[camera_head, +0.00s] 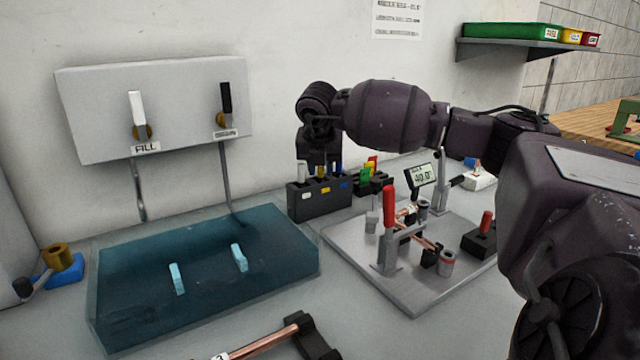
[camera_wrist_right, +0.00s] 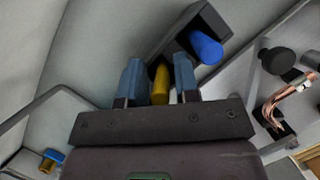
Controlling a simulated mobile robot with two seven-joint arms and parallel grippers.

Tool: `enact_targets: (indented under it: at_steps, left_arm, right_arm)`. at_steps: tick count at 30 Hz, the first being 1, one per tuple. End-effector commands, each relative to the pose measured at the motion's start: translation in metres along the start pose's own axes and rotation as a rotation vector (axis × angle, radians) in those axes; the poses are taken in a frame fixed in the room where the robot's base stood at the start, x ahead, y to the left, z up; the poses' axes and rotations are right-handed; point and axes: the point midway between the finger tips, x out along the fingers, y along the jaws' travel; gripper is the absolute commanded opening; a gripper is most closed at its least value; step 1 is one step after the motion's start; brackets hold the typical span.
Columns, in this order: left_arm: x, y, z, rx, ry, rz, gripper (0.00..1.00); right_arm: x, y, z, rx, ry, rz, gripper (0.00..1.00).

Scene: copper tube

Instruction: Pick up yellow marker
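The yellow marker (camera_wrist_right: 160,84) stands in the dark marker holder (camera_head: 320,203), at the middle slot above the yellow label; the wrist above hides much of it in the head view. My right gripper (camera_wrist_right: 159,80) is over the holder, pointing down. Its two blue fingers are on either side of the yellow marker, with a gap showing on each side, so it is open. A blue marker (camera_wrist_right: 206,49) stands in the same holder, beside the right finger in the wrist view. A white marker (camera_head: 302,172) stands at the holder's left end. My left gripper is not in view.
A second dark holder (camera_head: 374,186) with coloured pieces stands just behind right. A grey fixture plate (camera_head: 345,243) with a red-handled clamp and copper tube is right of it. A blue water tank (camera_head: 150,285) lies front left, and the wall is close behind.

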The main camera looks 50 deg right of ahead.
Motion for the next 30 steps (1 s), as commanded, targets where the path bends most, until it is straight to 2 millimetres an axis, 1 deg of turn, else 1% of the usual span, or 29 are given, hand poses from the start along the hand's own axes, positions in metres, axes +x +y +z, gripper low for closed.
enact_targets:
  at_steps: [1,3,6,13,17,20,23,30]
  left_arm:
    - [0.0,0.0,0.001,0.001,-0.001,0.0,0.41]
    - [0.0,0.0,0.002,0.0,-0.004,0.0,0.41]
    - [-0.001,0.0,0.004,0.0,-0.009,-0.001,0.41]
    - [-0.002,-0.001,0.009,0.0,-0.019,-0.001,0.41]
    - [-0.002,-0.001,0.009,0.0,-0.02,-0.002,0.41]
    - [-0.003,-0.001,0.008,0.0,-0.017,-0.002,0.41]
    - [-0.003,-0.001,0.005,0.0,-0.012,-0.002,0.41]
    - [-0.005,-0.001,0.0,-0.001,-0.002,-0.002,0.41]
  right_arm:
    - [0.0,0.0,0.0,0.0,0.0,0.0,0.23]
    - [0.0,0.0,0.0,0.0,0.0,0.0,0.12]
    - [0.0,0.0,0.0,0.0,0.0,0.0,0.0]
    - [-0.001,0.0,0.0,0.0,0.0,0.0,0.0]
    - [-0.007,0.0,0.003,0.001,-0.002,0.001,0.0]
    - [-0.018,0.0,0.008,0.001,-0.003,0.003,0.0]
    - [-0.036,0.0,0.015,0.003,-0.004,0.005,0.0]
    - [-0.095,0.001,0.039,0.003,-0.004,0.007,0.0]
